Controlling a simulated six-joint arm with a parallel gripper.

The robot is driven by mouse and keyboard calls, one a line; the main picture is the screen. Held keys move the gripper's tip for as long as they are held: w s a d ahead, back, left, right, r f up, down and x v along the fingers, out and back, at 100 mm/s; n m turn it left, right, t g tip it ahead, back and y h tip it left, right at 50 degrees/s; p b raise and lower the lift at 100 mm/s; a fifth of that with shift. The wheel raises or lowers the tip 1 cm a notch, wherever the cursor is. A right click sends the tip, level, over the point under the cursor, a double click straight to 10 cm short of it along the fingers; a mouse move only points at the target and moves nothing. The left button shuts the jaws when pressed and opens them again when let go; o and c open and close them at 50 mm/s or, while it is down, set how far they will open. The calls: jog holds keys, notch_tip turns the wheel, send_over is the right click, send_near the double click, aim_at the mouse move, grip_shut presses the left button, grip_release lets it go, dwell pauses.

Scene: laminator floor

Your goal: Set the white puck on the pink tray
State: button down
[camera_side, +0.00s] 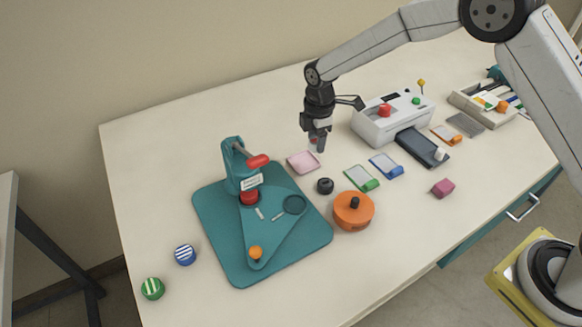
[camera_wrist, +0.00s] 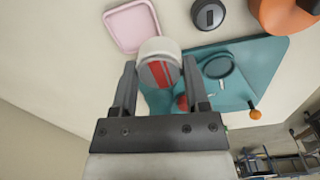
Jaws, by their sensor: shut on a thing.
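The white puck (camera_wrist: 157,47) has a face with red stripes. My gripper (camera_wrist: 159,70) is shut on it, one finger on each side. In the side view my gripper (camera_side: 316,145) points down and hides most of the puck, which is held above the table. The pink tray (camera_side: 303,162) is a small, shallow, square tray lying on the table just to the left of and below my gripper in the side view. In the wrist view the tray (camera_wrist: 114,38) is empty and lies up and left of the puck, which appears close to its corner.
A black knob-like piece (camera_side: 325,186) and an orange round container (camera_side: 353,211) stand nearby. A teal press on its mat (camera_side: 310,240) is to the left. A white laminator (camera_side: 392,120) stands close on the right. Green and blue cards (camera_side: 361,178) lie in front.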

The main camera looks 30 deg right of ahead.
send_over(303, 163)
jog(key=shift+s+f, duration=0.15)
jog(key=shift+f, duration=1)
jog(key=shift+s+f, duration=0.15)
jog(key=shift+f, duration=1)
jog(key=shift+w+f, duration=0.15)
jog(key=shift+f, duration=0.05)
jog(key=shift+w+f, duration=0.1)
jog(key=shift+f, duration=1.5)
jog(key=shift+f, duration=0.1)
jog(key=shift+c, duration=0.4)
grip_release()
notch_tip(303, 163, up, 12)
